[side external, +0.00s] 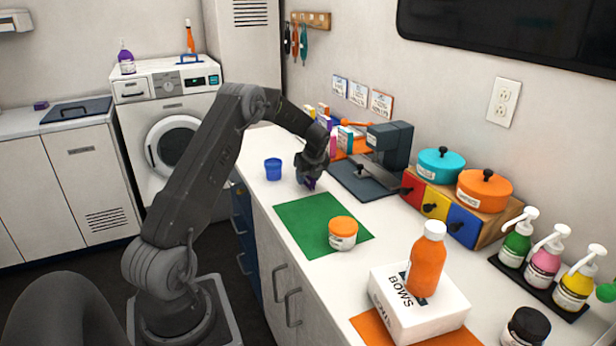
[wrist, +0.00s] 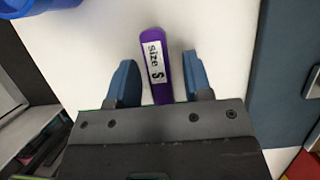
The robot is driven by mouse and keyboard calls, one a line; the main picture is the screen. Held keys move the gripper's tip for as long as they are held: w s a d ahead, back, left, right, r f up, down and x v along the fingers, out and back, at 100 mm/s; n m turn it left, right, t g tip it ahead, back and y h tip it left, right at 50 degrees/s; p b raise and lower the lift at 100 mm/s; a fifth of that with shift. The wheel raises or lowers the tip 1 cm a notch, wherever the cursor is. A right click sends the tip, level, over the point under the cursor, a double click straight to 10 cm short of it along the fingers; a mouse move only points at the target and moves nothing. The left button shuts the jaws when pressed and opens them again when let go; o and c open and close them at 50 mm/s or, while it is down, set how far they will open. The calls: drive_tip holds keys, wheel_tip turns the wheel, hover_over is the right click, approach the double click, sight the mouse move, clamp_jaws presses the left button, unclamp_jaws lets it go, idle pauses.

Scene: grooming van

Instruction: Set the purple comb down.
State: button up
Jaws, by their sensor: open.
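The purple comb (wrist: 162,85) has a white "size S" label and lies on the white counter in the wrist view. Its near end is between the two blue fingers of my gripper (wrist: 160,80), with a gap on each side. My gripper is open and does not hold it. In the side view my gripper (side external: 309,180) points down at the counter top, and a bit of the purple comb (side external: 308,184) shows at its tip. The rest of the comb is hidden there by my gripper.
A blue cup (side external: 273,169) stands left of my gripper. A green mat (side external: 297,213) with an orange-lidded jar (side external: 343,234) lies in front. A dark machine (side external: 389,146) stands behind to the right. Bare counter surrounds the comb.

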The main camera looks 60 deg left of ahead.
drive_tip(key=shift+r, duration=0.1)
drive_tip(key=s+d+r+n+t, duration=0.1)
drive_tip(key=d+r+n+t, duration=0.15)
drive_tip(key=d+r, duration=1.4)
drive_tip(key=s+d+r+n+h, duration=0.1)
drive_tip(key=s+d+r+n, duration=0.2)
drive_tip(key=d, duration=0.3)
drive_tip(key=s+d+r+n+h, duration=0.1)
drive_tip(key=s+d+r+n, duration=0.25)
drive_tip(key=d, duration=0.25)
drive_tip(key=s+d+f+n+t+h, duration=0.2)
drive_tip(key=s+d+f+n+t, duration=0.1)
drive_tip(key=s+d+n, duration=0.6)
drive_tip(key=s+d, duration=0.4)
drive_tip(key=s, duration=0.3)
drive_tip(key=shift+d+h, duration=0.2)
drive_tip(key=shift+h, duration=0.1)
